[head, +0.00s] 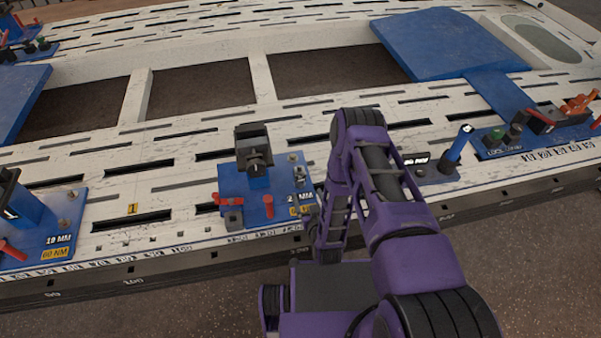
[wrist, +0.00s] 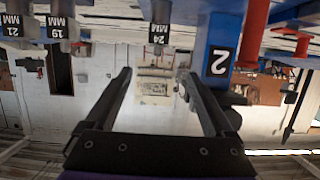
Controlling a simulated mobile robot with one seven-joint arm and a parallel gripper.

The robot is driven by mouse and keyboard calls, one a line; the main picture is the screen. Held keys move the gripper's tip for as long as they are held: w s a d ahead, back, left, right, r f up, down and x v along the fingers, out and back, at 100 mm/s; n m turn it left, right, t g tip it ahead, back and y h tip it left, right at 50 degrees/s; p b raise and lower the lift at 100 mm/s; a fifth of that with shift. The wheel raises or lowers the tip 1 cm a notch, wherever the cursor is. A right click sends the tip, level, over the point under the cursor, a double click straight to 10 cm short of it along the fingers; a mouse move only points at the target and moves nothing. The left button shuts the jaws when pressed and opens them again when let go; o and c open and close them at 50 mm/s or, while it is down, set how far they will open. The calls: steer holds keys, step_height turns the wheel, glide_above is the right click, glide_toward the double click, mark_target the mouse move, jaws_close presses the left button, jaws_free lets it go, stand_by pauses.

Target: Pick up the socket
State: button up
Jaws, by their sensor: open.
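My gripper (wrist: 158,76) is open and empty in the wrist view, with its two dark fingers apart. Grey sockets hang into the top of that view, which looks upside down. A socket marked 24 MM (wrist: 160,34) appears between and just above the fingertips. Sockets marked 19 MM (wrist: 59,27) and 21 MM (wrist: 20,26) are farther left. I cannot tell which socket the task means. In the head view my purple arm hides most of the gripper, beside a blue fixture plate (head: 235,186) with small metal parts.
A white slotted frame (head: 165,185) fills the bench. Blue fixtures stand at the left (head: 35,215) and right (head: 535,135), with red handles. In the wrist view, a blue post (wrist: 217,45) marked 2 and a red cylinder (wrist: 255,32) stand close to the right finger.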

mark_target(300, 173)
steer(key=b+x, duration=0.2)
steer(key=x, duration=0.9)
steer(key=shift+f, duration=0.1)
steer(key=x, duration=0.2)
steer(key=b+x, duration=0.1)
steer(key=x, duration=0.1)
steer(key=shift+w+d+f, duration=0.1)
steer(key=shift+d+f, duration=0.05)
steer(key=shift+f, duration=0.3)
steer(key=shift+w+f, duration=0.1)
steer(key=shift+w, duration=0.3)
jaws_close()
